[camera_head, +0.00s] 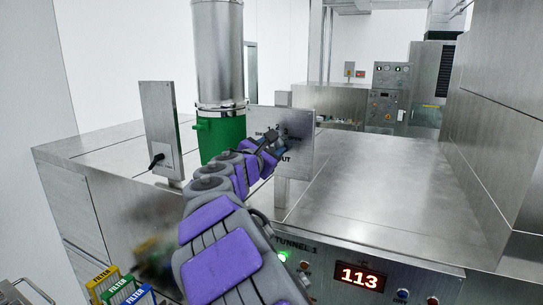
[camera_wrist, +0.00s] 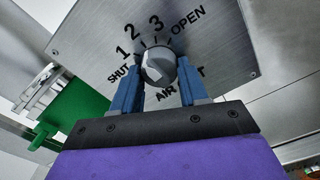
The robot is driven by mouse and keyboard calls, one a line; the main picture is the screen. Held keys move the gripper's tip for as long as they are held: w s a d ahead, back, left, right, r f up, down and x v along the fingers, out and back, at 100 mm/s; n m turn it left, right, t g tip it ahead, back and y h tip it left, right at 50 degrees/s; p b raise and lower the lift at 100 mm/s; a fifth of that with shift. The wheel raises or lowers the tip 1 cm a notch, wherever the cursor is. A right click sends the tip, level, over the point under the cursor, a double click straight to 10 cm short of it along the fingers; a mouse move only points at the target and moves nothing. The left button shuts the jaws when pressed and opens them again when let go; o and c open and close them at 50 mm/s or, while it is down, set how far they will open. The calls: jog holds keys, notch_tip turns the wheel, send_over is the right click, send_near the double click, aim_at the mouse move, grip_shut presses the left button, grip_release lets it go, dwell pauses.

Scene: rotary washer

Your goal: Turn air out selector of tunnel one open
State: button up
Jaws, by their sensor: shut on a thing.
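The air out selector is a round grey knob (camera_wrist: 157,62) on a metal plate (camera_wrist: 225,55), marked SHUT, 1, 2, 3 and OPEN around its upper side, with AIR OUT below it. In the wrist view my gripper (camera_wrist: 158,76) has one blue finger on each side of the knob and is shut on it. I cannot tell clearly which mark the knob points to. In the head view the plate (camera_head: 301,130) stands upright on top of tunnel one, and my gripper (camera_head: 272,146) reaches its face, hiding the knob.
A steel pipe with a green collar (camera_head: 222,138) rises left of the plate. Another upright panel with a black handle (camera_head: 158,130) stands further left. The front panel has a red display reading 113 (camera_head: 361,277). The metal top (camera_head: 370,190) on the right is clear.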

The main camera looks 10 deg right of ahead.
jog(key=m+b, duration=0.5)
jog(key=m, duration=0.1)
jog(key=shift+a+f+m, duration=0.1)
jog(key=shift+a+m, duration=0.05)
jog(key=shift+m, duration=0.15)
jog(key=m+b, duration=0.3)
jog(key=shift+w, duration=0.1)
jog(key=shift+m+b, duration=1.05)
jog(key=shift+m, duration=0.45)
jog(key=o, duration=1.1)
jog(key=shift+c, duration=0.2)
